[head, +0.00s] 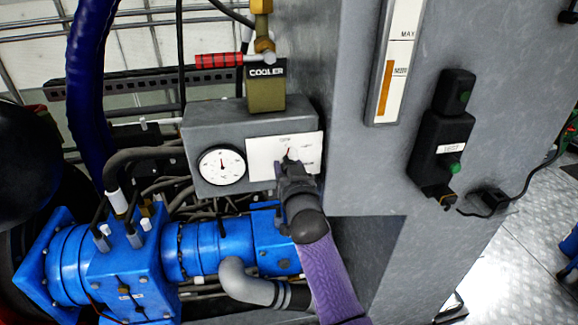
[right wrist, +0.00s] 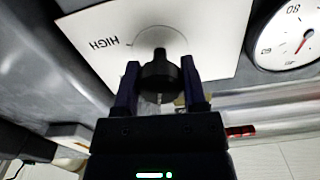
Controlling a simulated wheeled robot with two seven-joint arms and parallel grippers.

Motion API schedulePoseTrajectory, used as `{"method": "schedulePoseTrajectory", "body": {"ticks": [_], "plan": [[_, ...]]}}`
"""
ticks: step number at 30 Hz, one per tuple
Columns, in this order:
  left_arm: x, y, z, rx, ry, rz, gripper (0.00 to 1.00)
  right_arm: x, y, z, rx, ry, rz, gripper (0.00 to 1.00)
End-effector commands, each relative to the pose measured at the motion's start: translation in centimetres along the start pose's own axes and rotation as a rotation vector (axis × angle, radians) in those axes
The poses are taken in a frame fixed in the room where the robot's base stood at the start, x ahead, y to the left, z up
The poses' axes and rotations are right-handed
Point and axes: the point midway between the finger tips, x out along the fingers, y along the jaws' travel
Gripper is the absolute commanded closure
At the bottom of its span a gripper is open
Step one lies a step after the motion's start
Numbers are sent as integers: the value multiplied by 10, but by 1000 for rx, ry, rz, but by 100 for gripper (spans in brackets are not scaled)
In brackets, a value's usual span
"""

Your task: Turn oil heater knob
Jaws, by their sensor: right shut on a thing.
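The oil heater knob is a small dark knob (right wrist: 160,75) on a white label plate (head: 263,158). The plate is on a grey box, beside a round gauge. My right gripper (head: 291,172) reaches up to the plate from below and is shut on the knob. In the right wrist view the knob sits between the two fingers (right wrist: 160,85), and the word HIGH shows to its left on the plate. In the head view the gripper hides most of the knob; a small red mark shows at its top. My left gripper is not in view.
A round white gauge (head: 221,166) is left of the plate, with a COOLER block (head: 266,88) above. Blue pump housings (head: 115,260) and pipes lie below. A grey cabinet wall (head: 350,165) stands close on the right, carrying a black switch box (head: 440,140).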

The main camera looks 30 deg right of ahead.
Motion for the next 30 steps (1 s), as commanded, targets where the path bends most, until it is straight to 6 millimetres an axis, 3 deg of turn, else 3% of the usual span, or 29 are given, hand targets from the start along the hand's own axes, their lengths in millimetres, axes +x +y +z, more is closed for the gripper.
{"method": "schedulePoseTrajectory", "body": {"ticks": [13, 30], "plan": [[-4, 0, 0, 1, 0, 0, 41, 0, 1, 1, -259, -3, 0, 100], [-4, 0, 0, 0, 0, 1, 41, 0, 1, 1, -321, -4, 0, 100]]}}
